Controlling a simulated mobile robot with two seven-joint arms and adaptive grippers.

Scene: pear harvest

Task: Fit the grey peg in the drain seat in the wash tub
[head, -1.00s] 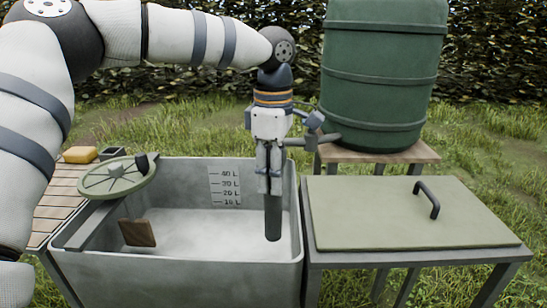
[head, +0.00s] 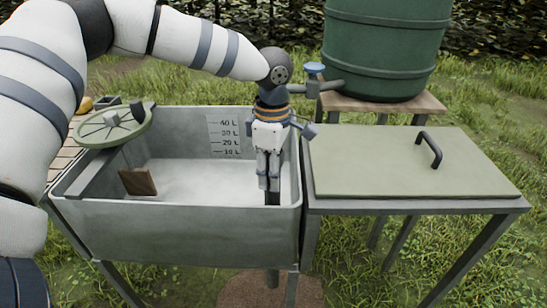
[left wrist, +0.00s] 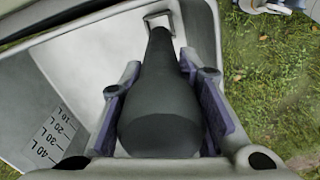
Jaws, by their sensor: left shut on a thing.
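My left gripper (head: 268,180) is shut on the grey peg (head: 273,198), near the right end of the wash tub (head: 170,228). The peg points downward, and its lower end is hidden behind the tub's front wall in the head view. In the left wrist view the dark peg (left wrist: 160,105) lies between both finger pads. Its far end meets or overlaps the pale square drain seat (left wrist: 150,17) on the tub floor. I cannot tell whether the tip is inside the seat. My right gripper is out of view.
A brown block (head: 138,181) is in the tub at left, and a green spoked disc (head: 113,127) rests over its left corner. A lidded table (head: 400,165) stands close to the right. A green barrel (head: 385,50) with a blue-handled tap (head: 315,69) is behind.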

